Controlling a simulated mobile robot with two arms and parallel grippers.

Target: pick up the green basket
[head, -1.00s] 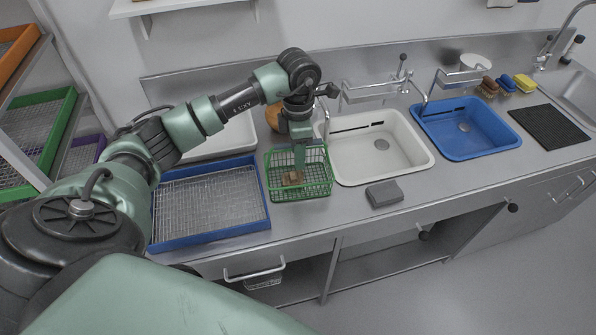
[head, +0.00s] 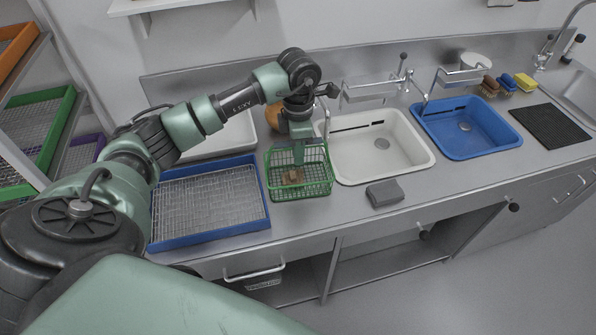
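The green basket (head: 315,190) is a wire basket standing on the steel counter, between the blue-rimmed mesh tray and the white basin. A small brown sherd (head: 293,176) lies inside it. My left gripper (head: 299,160) points down at the basket's back part, its fingers reaching to about the rim or into it. Its fingertips are small and partly hidden by the wires, so I cannot tell whether it grips the rim. My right gripper is not in view.
The blue-rimmed tray (head: 263,202) stands left of the basket. The white basin (head: 423,162) and blue basin (head: 508,139) are to the right. A grey sponge-like block (head: 384,193) lies near the counter's front. An orange-brown round object (head: 272,117) is behind my gripper.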

